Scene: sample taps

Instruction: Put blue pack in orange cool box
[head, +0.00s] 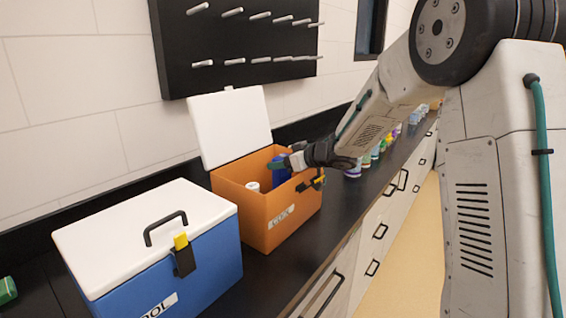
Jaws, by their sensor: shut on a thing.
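The orange cool box (267,219) stands on the dark counter with its white lid (232,127) raised at the back. A blue pack (280,171) shows at the right part of the box opening, partly hidden by the front wall and my gripper. My gripper (291,163) reaches in from the right over the box's rim and is shut on the blue pack. I cannot tell whether the pack touches the box floor. A white round item (252,186) is inside the box, left of the pack.
A blue cool box (165,262) with a closed white lid and black handle stands at the front left. Several coloured bottles (375,153) line the counter to the right, behind my arm. A black peg board (240,40) hangs on the wall. Drawers with handles lie below the counter.

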